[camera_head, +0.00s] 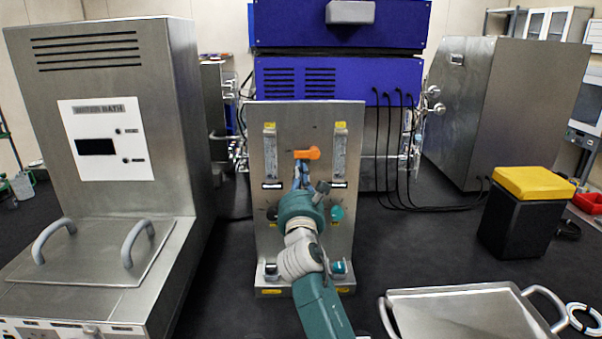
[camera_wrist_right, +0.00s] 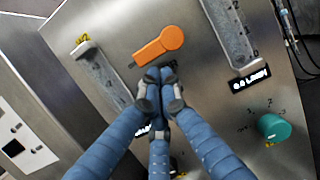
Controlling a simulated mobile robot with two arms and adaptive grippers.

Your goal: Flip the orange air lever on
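The orange air lever (camera_head: 308,153) is on the upper middle of an upright steel panel (camera_head: 336,205). It lies about level, its round end at the right and its narrower handle pointing left. In the right wrist view the lever (camera_wrist_right: 159,45) is just beyond my fingertips. My right gripper (camera_head: 301,172) is in front of the panel, just below the lever. In the right wrist view the blue fingers of the right gripper (camera_wrist_right: 160,90) are drawn together, with nothing seen between them. A small gap shows between the fingertips and the lever. My left gripper is out of view.
Two clear flow meters (camera_head: 270,153) (camera_head: 340,152) flank the lever. A teal knob (camera_wrist_right: 273,127) is lower on the panel. A steel water bath (camera_head: 118,165) stands at the left. A steel tray (camera_head: 455,310) and a black bin with a yellow lid (camera_head: 534,183) are at the right.

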